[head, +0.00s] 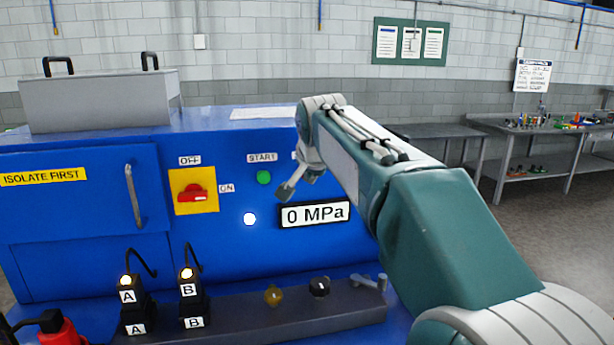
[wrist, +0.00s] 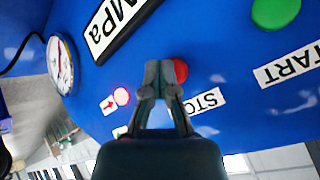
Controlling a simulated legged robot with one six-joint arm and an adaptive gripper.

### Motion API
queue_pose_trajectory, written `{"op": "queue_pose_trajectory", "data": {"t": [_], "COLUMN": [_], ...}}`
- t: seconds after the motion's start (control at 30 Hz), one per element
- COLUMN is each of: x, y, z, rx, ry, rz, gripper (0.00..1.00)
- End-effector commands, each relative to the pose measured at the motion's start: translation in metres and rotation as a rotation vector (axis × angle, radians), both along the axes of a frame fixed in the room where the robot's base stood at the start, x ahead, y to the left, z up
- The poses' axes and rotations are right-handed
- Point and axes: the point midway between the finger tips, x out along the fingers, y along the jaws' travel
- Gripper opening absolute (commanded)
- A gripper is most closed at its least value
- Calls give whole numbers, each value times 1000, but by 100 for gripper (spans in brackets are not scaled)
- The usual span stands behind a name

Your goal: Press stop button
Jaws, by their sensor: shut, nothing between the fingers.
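The red stop button (wrist: 181,70) shows in the wrist view on the blue panel, beside the white STOP label (wrist: 206,102). My gripper (wrist: 160,70) is shut and empty. Its fingertips overlap the button's left edge in that view; I cannot tell whether they touch it. In the head view my gripper (head: 284,192) is in front of the panel, right of and below the green start button (head: 264,177). My arm hides the stop button there. The green button also shows in the wrist view (wrist: 276,11).
The "0 MPa" display (head: 314,214) is just below my gripper in the head view. A red switch on a yellow plate (head: 182,206) is to the left. Lit connectors A (head: 126,296) and B (head: 188,289) stand on the front ledge. A round gauge (wrist: 60,65) shows in the wrist view.

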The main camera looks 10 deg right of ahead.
Motion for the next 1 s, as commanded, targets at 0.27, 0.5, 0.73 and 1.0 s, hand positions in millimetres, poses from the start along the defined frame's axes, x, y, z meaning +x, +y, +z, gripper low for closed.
{"op": "queue_pose_trajectory", "data": {"t": [0.27, 0.5, 0.73, 1.0], "x": [-14, -16, -24, -48], "y": [0, 0, 0, 0], "z": [1, 0, 1, 1], "rx": [0, 0, 0, 0], "ry": [-1, 0, -1, -1], "rz": [0, 0, 0, 0], "gripper": [0, 0, 0, 0]}}
